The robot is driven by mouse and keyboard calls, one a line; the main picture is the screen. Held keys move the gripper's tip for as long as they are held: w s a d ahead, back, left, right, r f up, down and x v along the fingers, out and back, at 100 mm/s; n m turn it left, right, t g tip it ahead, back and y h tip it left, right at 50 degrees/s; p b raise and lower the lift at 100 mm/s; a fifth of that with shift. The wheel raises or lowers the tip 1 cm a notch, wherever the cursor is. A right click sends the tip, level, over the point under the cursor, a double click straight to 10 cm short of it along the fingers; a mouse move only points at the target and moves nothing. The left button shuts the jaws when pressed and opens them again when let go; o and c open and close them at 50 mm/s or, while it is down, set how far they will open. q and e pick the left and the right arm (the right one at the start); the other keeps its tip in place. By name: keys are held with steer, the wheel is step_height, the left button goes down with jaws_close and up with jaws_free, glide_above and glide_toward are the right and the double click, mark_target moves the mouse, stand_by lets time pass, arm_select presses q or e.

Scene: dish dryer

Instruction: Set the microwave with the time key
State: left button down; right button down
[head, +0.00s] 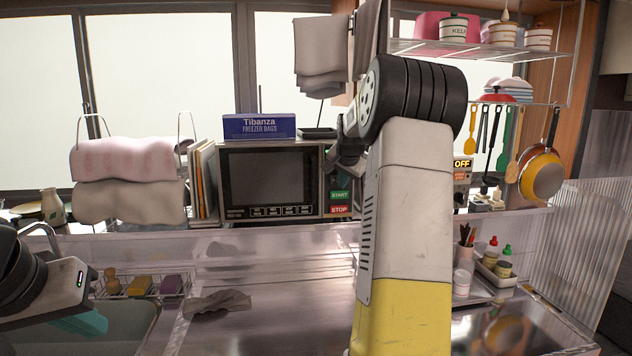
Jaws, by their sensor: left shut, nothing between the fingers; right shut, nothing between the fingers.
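The microwave (266,178) stands on the ledge behind the counter, its dark door facing me. A row of small keys (281,211) runs along the bottom of its front; their labels are too small to read. A green START button (340,196) and a red STOP button (339,209) are on its right panel. My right gripper (340,158) is shut and empty, in front of or beside the upper part of that panel. My arm and gripper hide part of the panel, and I cannot tell whether the fingertips touch it. My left gripper (88,322) is shut and empty over the sink.
A crumpled cloth (217,302) lies on the counter. Hanging cloths (321,50) are above.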

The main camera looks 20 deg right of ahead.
stand_by(0.5)
steer(key=shift+w+d, duration=0.1)
steer(key=shift+w, duration=0.3)
steer(key=shift+w+d, duration=0.2)
steer(key=shift+w, duration=0.6)
stand_by(0.8)
steer(key=shift+s, duration=0.15)
steer(key=shift+s+a, duration=0.15)
steer(key=shift+s, duration=0.4)
steer(key=shift+s+a, duration=0.15)
steer(key=shift+s, duration=0.35)
steer(key=s, duration=0.2)
steer(key=s+a, duration=0.1)
steer(key=s, duration=0.2)
steer(key=shift+a, duration=0.1)
stand_by(2.5)
